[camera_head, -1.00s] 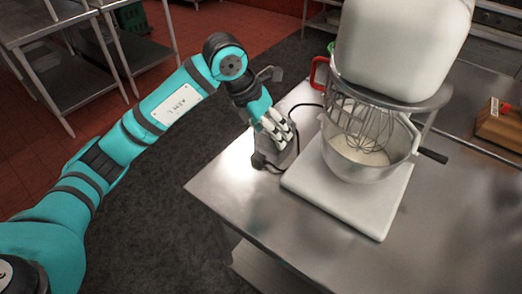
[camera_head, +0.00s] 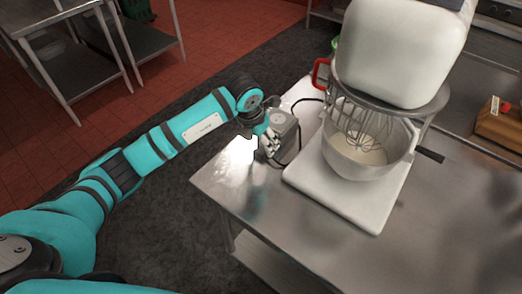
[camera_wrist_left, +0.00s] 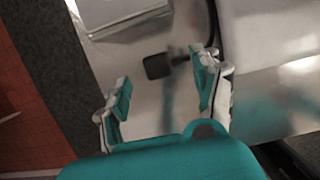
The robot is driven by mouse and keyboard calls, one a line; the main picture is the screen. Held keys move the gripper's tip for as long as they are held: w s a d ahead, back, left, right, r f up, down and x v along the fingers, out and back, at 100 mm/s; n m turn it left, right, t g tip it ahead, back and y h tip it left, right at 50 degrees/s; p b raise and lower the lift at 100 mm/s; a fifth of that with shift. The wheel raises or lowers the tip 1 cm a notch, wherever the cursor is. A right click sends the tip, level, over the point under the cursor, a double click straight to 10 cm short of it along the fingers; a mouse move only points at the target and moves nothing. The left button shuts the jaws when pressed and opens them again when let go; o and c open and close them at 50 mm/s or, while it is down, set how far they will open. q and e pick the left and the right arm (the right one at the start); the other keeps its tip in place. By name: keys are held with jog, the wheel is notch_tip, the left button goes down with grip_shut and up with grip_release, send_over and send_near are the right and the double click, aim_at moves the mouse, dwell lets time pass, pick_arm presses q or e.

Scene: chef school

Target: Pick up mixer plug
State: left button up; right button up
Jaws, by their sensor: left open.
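The mixer plug (camera_wrist_left: 157,66) is a small dark block lying on the steel table, with a dark cord leaving it to the right, in the left wrist view. My left gripper (camera_wrist_left: 165,86) is open. Its fingers are spread on either side below the plug, and nothing is between them. In the head view the left gripper (camera_head: 268,146) is at the table's left corner, in front of a grey metal box (camera_head: 285,128), and the plug is mostly hidden there. The white stand mixer (camera_head: 395,50) stands to the right on its base. My right gripper is not in view.
The grey box (camera_wrist_left: 122,14) is just above the plug in the wrist view. A black cord (camera_head: 300,152) loops beside the mixer base. A red-handled item (camera_head: 319,72) is behind the mixer. A wooden block (camera_head: 503,122) is at the right. The table's front (camera_head: 330,235) is clear.

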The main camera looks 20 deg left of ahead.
aim_at(261, 150)
pick_arm(q)
jog(key=x, duration=0.1)
jog(key=p+x, duration=0.1)
jog(key=x, duration=0.1)
jog(key=p+x, duration=0.1)
jog(key=shift+s+a+f, duration=0.2)
jog(key=shift+a+f, duration=0.1)
jog(key=shift+w+f, duration=0.1)
jog(key=shift+f, duration=0.2)
grip_shut()
jog(key=shift+r, duration=0.1)
jog(key=shift+r+b, duration=0.6)
jog(key=shift+r, duration=0.25)
jog(key=shift+w+r+b, duration=0.1)
jog(key=shift+r+b, duration=0.3)
jog(key=shift+r, duration=0.2)
jog(key=s+d+b, duration=0.1)
jog(key=s+d, duration=0.2)
jog(key=s+d+r+b, duration=0.1)
jog(key=s+d+b, duration=0.1)
jog(key=s+d, duration=0.1)
jog(key=s+d+b, duration=0.1)
jog(key=s+d, duration=0.2)
jog(key=s, duration=0.2)
jog(key=shift+s+d+r+b, duration=0.15)
jog(key=shift+d+r+b, duration=0.15)
jog(key=shift+r, duration=0.05)
jog(key=shift+s+d+r, duration=0.15)
jog(key=shift+s+d, duration=0.25)
jog(key=shift+s, duration=0.2)
